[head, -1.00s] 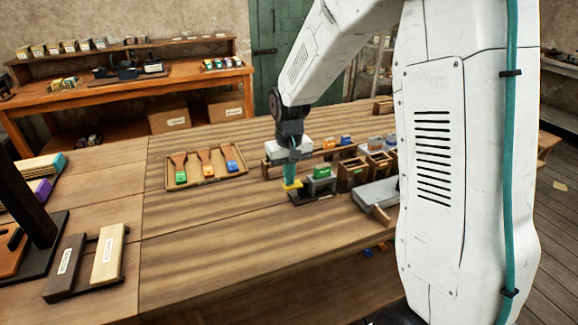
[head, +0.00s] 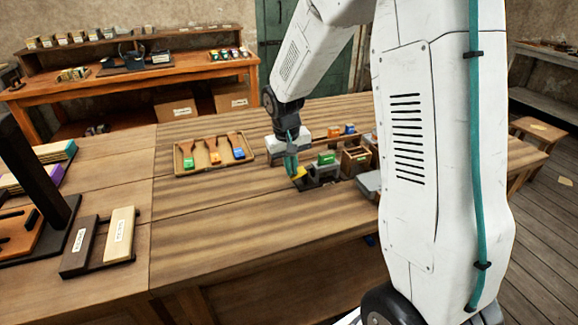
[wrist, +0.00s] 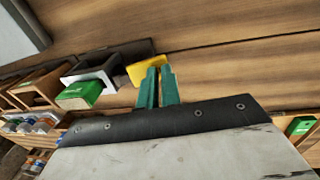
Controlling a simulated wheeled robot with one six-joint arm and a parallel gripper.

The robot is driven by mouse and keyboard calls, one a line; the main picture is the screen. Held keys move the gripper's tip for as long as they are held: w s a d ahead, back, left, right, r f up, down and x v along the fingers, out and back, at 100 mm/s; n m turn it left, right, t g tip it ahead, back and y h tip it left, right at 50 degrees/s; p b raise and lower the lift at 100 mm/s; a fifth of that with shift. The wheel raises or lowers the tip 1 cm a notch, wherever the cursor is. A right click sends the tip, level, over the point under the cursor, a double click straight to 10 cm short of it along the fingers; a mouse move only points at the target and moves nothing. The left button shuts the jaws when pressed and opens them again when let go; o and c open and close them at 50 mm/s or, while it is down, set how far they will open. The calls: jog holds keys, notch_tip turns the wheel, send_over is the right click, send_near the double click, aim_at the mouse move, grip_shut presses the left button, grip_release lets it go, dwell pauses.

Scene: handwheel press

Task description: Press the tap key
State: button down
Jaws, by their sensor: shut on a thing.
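A small device with a dark base and a grey housing carrying a green block (head: 327,158) stands on the bench; it also shows left of my fingers in the wrist view (wrist: 82,94). I cannot tell for sure which part is the tap key. A yellow piece (head: 300,172) lies beside the device, at my fingertips. In the wrist view the yellow piece (wrist: 140,70) shows just beyond and left of the fingers. My gripper (head: 291,170) points down with its teal fingers (wrist: 158,72) nearly together, shut at the yellow piece. The fingers partly hide it.
A wooden tray (head: 249,158) with several colour-ended tools lies left of my gripper. Open wooden boxes (head: 354,163) stand right of the device. Labelled blocks (head: 119,234) lie at the front left. The bench middle (head: 225,210) is clear.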

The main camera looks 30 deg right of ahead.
jog(key=shift+s+f, duration=0.25)
jog(key=shift+f, duration=0.25)
jog(key=shift+w+a+r, duration=0.15)
jog(key=shift+r, duration=0.35)
jog(key=a+r, duration=0.4)
jog(key=r, duration=0.9)
jog(key=shift+w+r, duration=0.15)
jog(key=shift+w, duration=0.3)
jog(key=s+a+r+n, duration=0.1)
jog(key=s+a, duration=0.1)
jog(key=s, duration=1.3)
jog(key=s+a+r+n+t+y, duration=0.1)
jog(key=s+a+r, duration=0.1)
jog(key=s, duration=1.3)
jog(key=shift+r, duration=0.3)
